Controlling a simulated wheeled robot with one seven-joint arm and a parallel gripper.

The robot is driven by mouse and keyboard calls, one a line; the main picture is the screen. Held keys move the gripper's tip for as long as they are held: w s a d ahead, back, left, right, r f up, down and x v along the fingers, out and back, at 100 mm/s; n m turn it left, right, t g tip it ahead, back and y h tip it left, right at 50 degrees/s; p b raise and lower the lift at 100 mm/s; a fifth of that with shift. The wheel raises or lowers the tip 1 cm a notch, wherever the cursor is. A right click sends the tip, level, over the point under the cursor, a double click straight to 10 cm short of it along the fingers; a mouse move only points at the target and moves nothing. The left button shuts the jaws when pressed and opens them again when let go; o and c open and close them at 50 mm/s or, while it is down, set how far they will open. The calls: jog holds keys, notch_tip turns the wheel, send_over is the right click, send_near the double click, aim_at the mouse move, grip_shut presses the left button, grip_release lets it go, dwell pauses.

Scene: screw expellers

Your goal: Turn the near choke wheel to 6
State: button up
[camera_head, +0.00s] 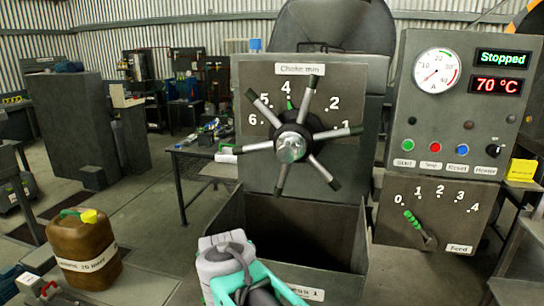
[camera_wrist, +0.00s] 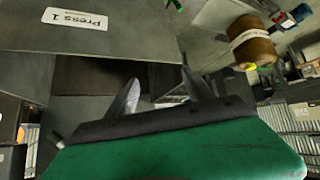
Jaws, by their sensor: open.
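The near choke wheel (camera_head: 291,147) is a dark hub with a silver centre and several black-tipped spokes. It sits on a grey panel under a "Choke mm" label (camera_head: 300,69), with numbers 6 to 1 arced around it. A small green mark (camera_head: 289,104) shows just below the 4. My gripper (camera_wrist: 160,78) is open and empty in the wrist view, its two fingers apart near a grey surface with a "Press 1" label (camera_wrist: 75,18). The wheel is not visible in the wrist view. In the head view my arm is low in front of the press, below the wheel; its fingers cannot be made out.
An open grey bin (camera_head: 305,225) lies below the wheel. To the right, a control panel (camera_head: 462,110) shows "Stopped" and 70 °C, with a feed lever (camera_head: 428,240) below. A brown jerrycan (camera_head: 84,250) stands at the lower left. The space before the wheel looks clear.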

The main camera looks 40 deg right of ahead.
aim_at(286, 156)
jog(key=shift+o, duration=0.8)
jog(key=w+d+r+m+t+h, duration=0.1)
jog(key=w+d+r+m+h, duration=0.1)
jog(key=d+r, duration=0.5)
jog(key=shift+w+d+t+h, duration=0.45)
jog(key=shift+d+h, duration=0.3)
jog(key=shift+h, duration=0.15)
jog(key=shift+o, duration=0.2)
jog(key=d+r+m+h, duration=0.1)
jog(key=d+r+h, duration=0.1)
jog(key=d+r, duration=0.1)
jog(key=s+d+r+m+h, duration=0.1)
jog(key=d+r+h, duration=0.1)
jog(key=r, duration=0.3)
jog(key=d+r+m+t+h, duration=0.1)
jog(key=d+r+h, duration=0.1)
jog(key=d+r, duration=0.2)
jog(key=shift+s+d+r+m+b, duration=0.25)
jog(key=shift+s+d+m+b, duration=0.05)
jog(key=shift+b, duration=0.1)
jog(key=x, duration=0.2)
jog(key=p+x, duration=0.1)
jog(key=x, duration=0.1)
jog(key=p+x, duration=0.1)
jog(key=x, duration=0.2)
jog(key=shift+s+r, duration=0.1)
jog(key=shift+r, duration=0.2)
jog(key=shift+w+d+f, duration=0.1)
jog(key=shift+w+d, duration=0.1)
jog(key=shift+d, duration=0.1)
